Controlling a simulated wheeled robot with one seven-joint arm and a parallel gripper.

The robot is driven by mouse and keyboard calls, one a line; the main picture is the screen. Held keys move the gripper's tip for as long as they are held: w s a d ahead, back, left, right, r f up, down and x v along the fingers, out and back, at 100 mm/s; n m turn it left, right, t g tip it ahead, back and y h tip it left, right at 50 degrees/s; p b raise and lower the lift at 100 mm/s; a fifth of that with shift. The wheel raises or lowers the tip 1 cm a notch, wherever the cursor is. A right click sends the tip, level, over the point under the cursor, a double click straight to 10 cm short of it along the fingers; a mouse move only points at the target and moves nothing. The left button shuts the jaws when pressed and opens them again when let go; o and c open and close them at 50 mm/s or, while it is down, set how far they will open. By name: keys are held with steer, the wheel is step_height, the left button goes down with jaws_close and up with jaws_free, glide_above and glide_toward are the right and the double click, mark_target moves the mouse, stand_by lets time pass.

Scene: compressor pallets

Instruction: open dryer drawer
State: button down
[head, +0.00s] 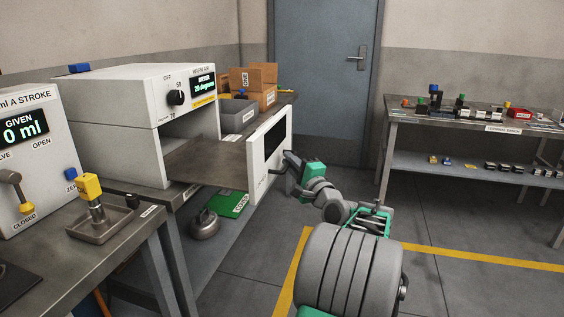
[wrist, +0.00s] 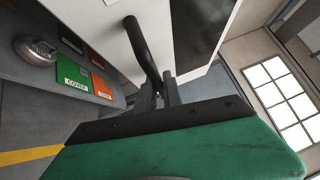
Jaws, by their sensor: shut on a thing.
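The dryer (head: 135,110) is a white box with a dial and a green display on the left bench in the head view. Its drawer (head: 205,160) is a dark flat tray with a white front panel (head: 257,165), and it stands well out from the dryer body. My gripper (head: 290,162) is at the outer side of the front panel. In the wrist view the dark bar handle (wrist: 143,50) runs down between my gripper's fingers (wrist: 160,95), and they are shut on it. The drawer's tray looks bare.
A dosing unit (head: 25,150) and a small tray with a yellow-topped part (head: 95,205) stand at the left. A green cover card (head: 232,204) and a round metal part (head: 205,224) lie on the lower shelf. A terminal bench (head: 480,125) stands right; floor between is clear.

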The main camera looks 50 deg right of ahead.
steer(key=shift+s+d, duration=0.3)
steer(key=shift+s, duration=0.25)
steer(key=c, duration=1.5)
jaws_free()
steer(key=v, duration=0.8)
steer(key=shift+p, duration=0.45)
